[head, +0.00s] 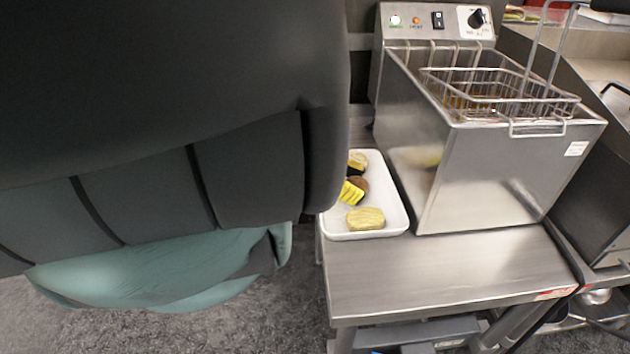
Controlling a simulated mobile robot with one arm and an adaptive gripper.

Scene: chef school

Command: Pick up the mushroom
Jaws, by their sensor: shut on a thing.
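A brown, rounded piece, which looks like the mushroom (361,184), is at the left side of a white tray (391,226) in the head view. My gripper (356,178) shows only in part, with ridged yellow fingertips at the mushroom. It is shut on the mushroom, and the tips cover part of it. The rest of the gripper is hidden behind the large dark shape on the left. I cannot tell whether the mushroom touches the tray.
A pale yellow food piece (365,219) lies at the tray's near end. A steel fryer (480,180) with a wire basket (500,93) stands close to the tray's right. The steel table (450,270) is bare in front of them.

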